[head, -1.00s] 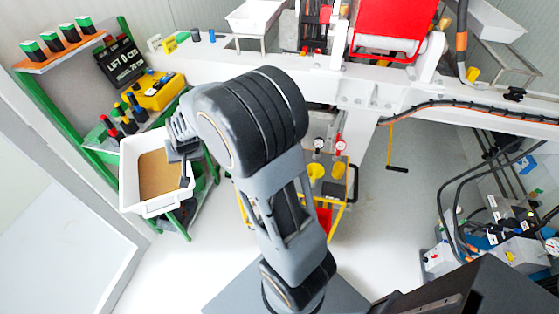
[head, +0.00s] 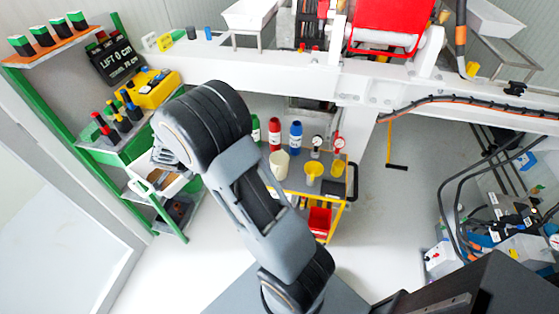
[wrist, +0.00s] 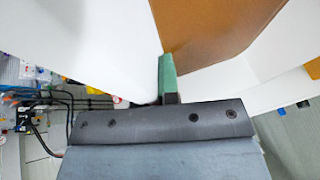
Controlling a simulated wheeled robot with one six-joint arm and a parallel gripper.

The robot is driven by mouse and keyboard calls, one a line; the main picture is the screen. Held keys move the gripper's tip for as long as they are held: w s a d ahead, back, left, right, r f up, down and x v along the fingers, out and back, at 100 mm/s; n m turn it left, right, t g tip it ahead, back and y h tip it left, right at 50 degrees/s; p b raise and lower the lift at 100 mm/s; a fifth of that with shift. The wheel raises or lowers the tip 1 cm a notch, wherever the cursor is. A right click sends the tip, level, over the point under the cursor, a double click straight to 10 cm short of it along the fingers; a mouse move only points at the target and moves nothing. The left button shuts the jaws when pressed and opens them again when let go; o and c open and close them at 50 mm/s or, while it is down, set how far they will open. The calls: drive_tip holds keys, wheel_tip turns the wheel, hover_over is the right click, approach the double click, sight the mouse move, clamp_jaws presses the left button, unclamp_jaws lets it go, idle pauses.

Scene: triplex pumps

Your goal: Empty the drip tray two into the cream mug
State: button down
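The drip tray, with white walls (wrist: 85,40) and a flat brown content, fills the upper wrist view. The dark body of my gripper (wrist: 167,82) lies below it, and a green finger sits against the tray's wall where two white faces meet. The gripper appears shut on this wall; the other finger is hidden. In the head view, only a small white and brown part of the tray (head: 175,187) seems to show beyond my arm at the left shelf. The cream mug (head: 279,165) stands upright on the yellow cart, right of my arm, apart from the gripper.
The yellow cart (head: 330,208) also holds a yellow funnel cup (head: 313,172), a red bottle (head: 275,134), a blue bottle (head: 295,137) and gauges. A green shelf rack (head: 90,150) stands at the left. A white beam (head: 300,82) crosses behind. The floor in front is clear.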

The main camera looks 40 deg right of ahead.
drive_tip(key=d+f+m+g+b, duration=0.1)
drive_tip(key=d+f+m+g, duration=0.1)
drive_tip(key=f+m, duration=0.3)
drive_tip(key=w+d+f+m+g+b, duration=0.1)
drive_tip(key=f+m+g, duration=0.3)
drive_tip(key=m, duration=0.5)
drive_tip(key=shift+w+d+f+h+b, duration=0.3)
drive_tip(key=shift+d+f+b, duration=0.25)
drive_tip(key=shift+d+f, duration=0.35)
drive_tip(key=shift+r, duration=0.1)
drive_tip(key=s+d+r+t+y+p, duration=0.3)
drive_tip(key=s+d+r+y+p, duration=0.1)
drive_tip(key=d+r+y+p, duration=0.4)
drive_tip(key=shift+s+d+r+t, duration=0.4)
drive_tip(key=shift+d+r, duration=0.5)
drive_tip(key=shift+r, duration=0.15)
